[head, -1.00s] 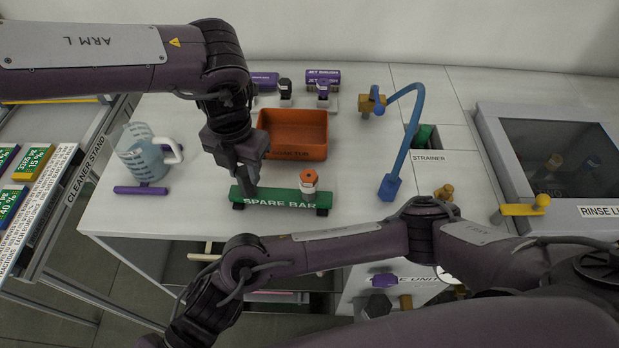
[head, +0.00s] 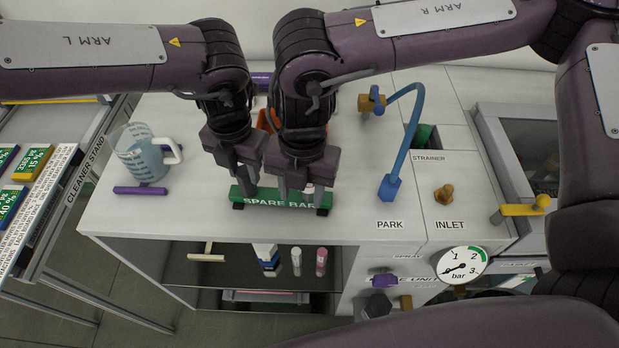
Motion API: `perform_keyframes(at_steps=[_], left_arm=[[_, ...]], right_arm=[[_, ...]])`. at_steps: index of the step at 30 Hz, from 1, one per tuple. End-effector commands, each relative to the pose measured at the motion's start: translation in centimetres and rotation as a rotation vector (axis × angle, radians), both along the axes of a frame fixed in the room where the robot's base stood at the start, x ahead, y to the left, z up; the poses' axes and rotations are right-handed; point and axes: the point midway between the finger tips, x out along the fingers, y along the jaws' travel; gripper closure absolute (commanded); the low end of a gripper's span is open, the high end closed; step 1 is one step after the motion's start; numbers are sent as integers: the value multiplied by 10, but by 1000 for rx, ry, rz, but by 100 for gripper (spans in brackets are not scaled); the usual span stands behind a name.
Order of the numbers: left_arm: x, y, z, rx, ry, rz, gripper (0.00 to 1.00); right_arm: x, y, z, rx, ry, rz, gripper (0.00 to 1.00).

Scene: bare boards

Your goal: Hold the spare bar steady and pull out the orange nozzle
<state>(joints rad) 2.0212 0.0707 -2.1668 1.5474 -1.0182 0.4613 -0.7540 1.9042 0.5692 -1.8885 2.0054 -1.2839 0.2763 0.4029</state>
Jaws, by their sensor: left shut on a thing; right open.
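The green spare bar (head: 264,203) lies on the white worktop near its front edge. My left gripper (head: 246,194) is shut on the bar toward its left end. My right gripper (head: 295,190) is open and points down over the right part of the bar, close beside the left gripper. The orange nozzle is hidden behind the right gripper, so I cannot see whether the fingers touch it.
An orange tub (head: 262,122) behind is mostly hidden by my arms. A measuring jug (head: 140,155) stands left, with a purple bar (head: 140,190) before it. A blue curved pipe (head: 403,140) rises right.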

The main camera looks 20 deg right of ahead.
Motion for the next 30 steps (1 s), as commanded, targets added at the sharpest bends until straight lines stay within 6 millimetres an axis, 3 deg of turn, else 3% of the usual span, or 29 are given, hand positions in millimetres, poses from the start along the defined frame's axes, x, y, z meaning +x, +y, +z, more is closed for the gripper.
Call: perform_keyframes(at_steps=[1, 6, 11, 17, 30], left_arm=[[0, 0, 0, 1, 1, -1, 100], [0, 0, 0, 1, 1, -1, 100], [0, 0, 0, 1, 1, -1, 100], [0, 0, 0, 1, 1, -1, 100], [0, 0, 0, 1, 1, -1, 100]], right_arm=[[14, -6, 16, -18, -23, -56, 56], [38, -22, 54, -58, -54, -219, 56], [45, -27, 68, -69, -61, -285, 56], [45, -28, 54, -71, -60, -293, 56], [45, -27, -6, -69, -58, -292, 56]])
